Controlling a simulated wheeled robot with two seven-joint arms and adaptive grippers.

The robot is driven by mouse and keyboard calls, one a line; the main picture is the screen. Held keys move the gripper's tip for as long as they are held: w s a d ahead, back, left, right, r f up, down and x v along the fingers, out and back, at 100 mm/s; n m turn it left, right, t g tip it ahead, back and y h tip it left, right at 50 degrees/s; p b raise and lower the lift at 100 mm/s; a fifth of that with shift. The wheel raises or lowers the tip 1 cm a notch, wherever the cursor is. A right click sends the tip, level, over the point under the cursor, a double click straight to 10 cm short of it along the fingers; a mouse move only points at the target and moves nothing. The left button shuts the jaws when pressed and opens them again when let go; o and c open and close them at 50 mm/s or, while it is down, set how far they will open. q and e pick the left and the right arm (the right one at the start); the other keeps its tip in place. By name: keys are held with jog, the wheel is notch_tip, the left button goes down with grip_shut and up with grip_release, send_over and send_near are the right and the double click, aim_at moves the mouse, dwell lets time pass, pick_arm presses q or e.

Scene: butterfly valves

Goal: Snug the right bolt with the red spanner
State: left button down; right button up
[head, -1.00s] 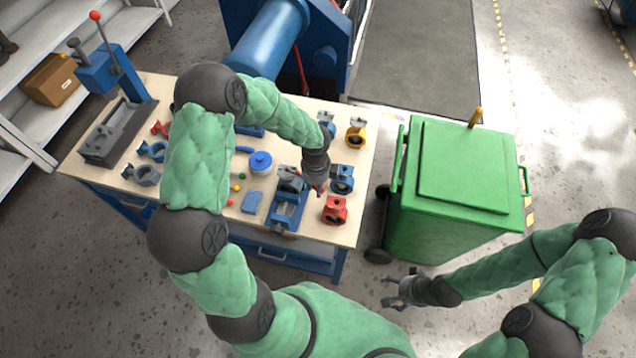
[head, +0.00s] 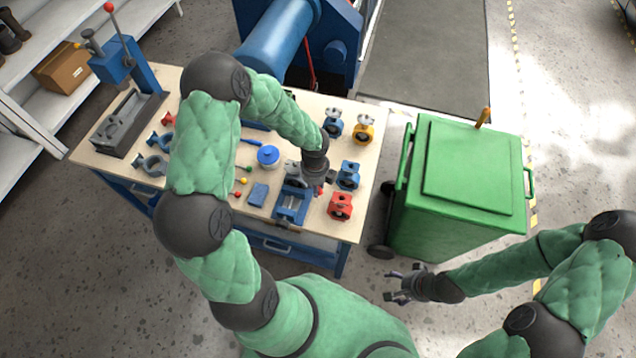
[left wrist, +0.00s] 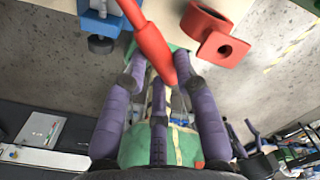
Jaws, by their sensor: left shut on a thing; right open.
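My left gripper (head: 316,184) is at the right side of the blue vise (head: 291,206), over the front of the workbench. It is shut on the red spanner (left wrist: 153,42), which slants between its purple fingers in the left wrist view. In the head view only a small red bit of the spanner shows under the gripper. A grey valve body (head: 294,180) sits at the vise, partly hidden by my left gripper. I cannot make out the right bolt. My right gripper (head: 402,285) is open and empty, off the bench, in front of the green bin.
A red valve (head: 340,206) stands close right of the vise, with blue (head: 348,175) and yellow (head: 364,129) ones behind. The green bin (head: 470,180) stands right of the bench (head: 225,215).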

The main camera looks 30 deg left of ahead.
pick_arm(q)
jog(key=shift+s+a+f+m+p, duration=0.1)
jog(key=shift+s+a+m+p, duration=0.15)
jog(key=shift+s+m, duration=0.15)
jog(key=shift+s+a+f+m+p, duration=0.1)
jog(key=shift+s+m+p, duration=0.2)
jog(key=shift+s, duration=0.1)
jog(key=shift+r, duration=0.1)
jog(key=shift+s+a+m+p, duration=0.35)
jog(key=shift+m+p, duration=0.1)
jog(key=shift+m, duration=0.15)
jog(key=shift+s, duration=0.1)
jog(key=shift+s+a+m+p, duration=0.25)
jog(key=shift+a+m+p, duration=0.2)
jog(key=shift+m, duration=0.15)
jog(key=shift+s, duration=0.1)
jog(key=shift+s+a+m+p, duration=0.2)
jog(key=shift+a+m+p, duration=0.2)
jog(key=shift+m, duration=0.2)
